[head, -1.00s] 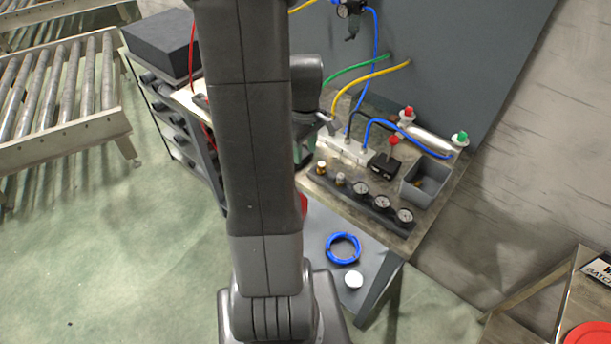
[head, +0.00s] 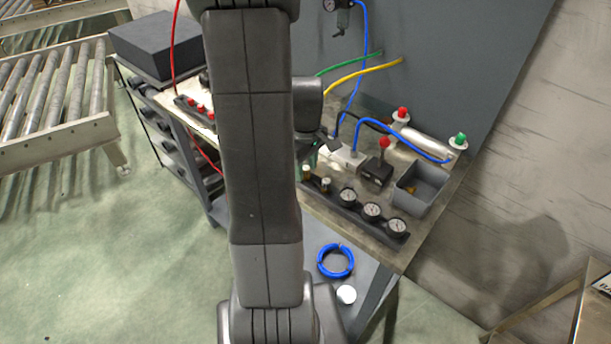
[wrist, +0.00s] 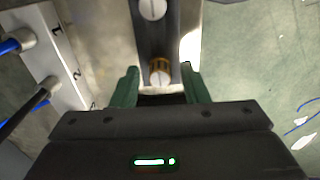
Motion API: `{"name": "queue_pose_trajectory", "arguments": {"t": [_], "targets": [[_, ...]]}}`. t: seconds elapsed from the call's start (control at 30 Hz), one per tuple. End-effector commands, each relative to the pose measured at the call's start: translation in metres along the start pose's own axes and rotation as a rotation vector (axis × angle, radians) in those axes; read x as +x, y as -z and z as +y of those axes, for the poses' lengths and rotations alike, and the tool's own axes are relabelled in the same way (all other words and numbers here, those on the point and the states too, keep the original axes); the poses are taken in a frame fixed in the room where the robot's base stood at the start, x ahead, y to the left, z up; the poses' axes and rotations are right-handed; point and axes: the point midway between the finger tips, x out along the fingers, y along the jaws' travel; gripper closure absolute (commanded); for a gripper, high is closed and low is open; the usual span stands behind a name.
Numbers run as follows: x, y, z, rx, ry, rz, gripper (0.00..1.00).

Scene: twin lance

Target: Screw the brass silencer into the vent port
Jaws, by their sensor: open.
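In the wrist view, a brass-collared fitting with a pale slotted top, which looks like the brass silencer (wrist: 160,76), stands in a dark rack (wrist: 155,38). My gripper (wrist: 159,71) is open, its green fingers on either side of the fitting, with gaps visible. In the head view, the silencer (head: 306,172) stands at the left end of the rack (head: 338,208). My arm hides most of the gripper there. A pale manifold block (wrist: 52,62) with numbered ports and plugged-in tubes lies left in the wrist view; it also shows in the head view (head: 347,159). I cannot tell which port is the vent.
A silver fitting (wrist: 152,9) stands beside the silencer in the rack, followed by several round gauges (head: 372,211). A grey bin (head: 421,188), a black block with a red knob (head: 378,170) and blue tubing (head: 374,121) are close by. A blue coil (head: 335,261) lies on the lower shelf.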

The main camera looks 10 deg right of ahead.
Motion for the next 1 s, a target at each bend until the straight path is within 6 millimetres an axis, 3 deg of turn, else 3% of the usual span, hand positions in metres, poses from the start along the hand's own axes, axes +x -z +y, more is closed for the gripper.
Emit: {"name": "queue_pose_trajectory", "arguments": {"t": [0.13, 0.33, 1.0], "targets": [[-0.0007, 0.0000, 0.0000, 0.000, 0.000, 0.000, 0.61], [-0.0008, 0.0000, 0.0000, 0.000, 0.000, 0.000, 1.00], [-0.0092, 0.0001, 0.0002, 0.000, 0.000, 0.000, 1.00]]}}
